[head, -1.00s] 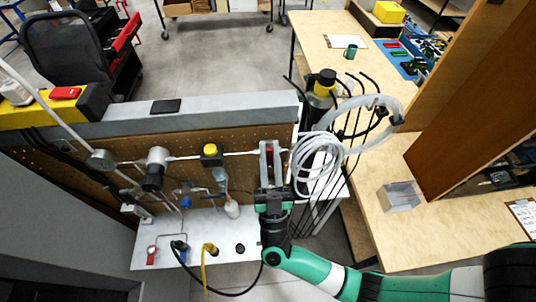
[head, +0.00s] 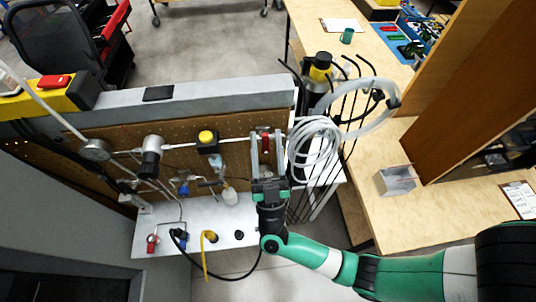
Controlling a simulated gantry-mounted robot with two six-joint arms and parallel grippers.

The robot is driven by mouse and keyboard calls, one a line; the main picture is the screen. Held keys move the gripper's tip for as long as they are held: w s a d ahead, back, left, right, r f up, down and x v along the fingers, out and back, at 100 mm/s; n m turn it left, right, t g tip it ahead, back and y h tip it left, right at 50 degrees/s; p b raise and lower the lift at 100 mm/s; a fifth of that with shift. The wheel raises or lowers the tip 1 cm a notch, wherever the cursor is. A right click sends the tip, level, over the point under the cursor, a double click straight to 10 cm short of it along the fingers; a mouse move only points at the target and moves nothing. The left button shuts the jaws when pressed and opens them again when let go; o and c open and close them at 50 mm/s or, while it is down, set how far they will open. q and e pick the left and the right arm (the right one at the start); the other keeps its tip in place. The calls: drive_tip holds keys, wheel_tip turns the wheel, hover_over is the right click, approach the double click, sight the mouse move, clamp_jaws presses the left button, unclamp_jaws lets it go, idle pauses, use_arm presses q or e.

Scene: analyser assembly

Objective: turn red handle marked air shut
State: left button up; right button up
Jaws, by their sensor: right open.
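A red handle (head: 265,144) sits on the pipe along the top of the pegboard panel, at the right end of the pipe. My right gripper (head: 267,138) reaches up to it from below, open, with one finger on either side of the handle. I cannot tell whether a finger touches it. A second red handle (head: 152,242) is low on the left, above the white shelf. No marking is readable on either handle. My left gripper is out of view.
A yellow-topped black box (head: 207,139) sits on the pipe left of the gripper. A coiled pale hose (head: 314,142) hangs close on its right, beside black rods. Gauges, blue valves and a yellow hose (head: 204,255) lie to the left. The wooden table (head: 420,215) is at right.

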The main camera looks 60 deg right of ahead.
drive_tip(key=b+v, duration=0.2)
drive_tip(key=v, duration=0.8)
drive_tip(key=shift+s+a+f, duration=0.2)
drive_tip(key=shift+s+f, duration=0.05)
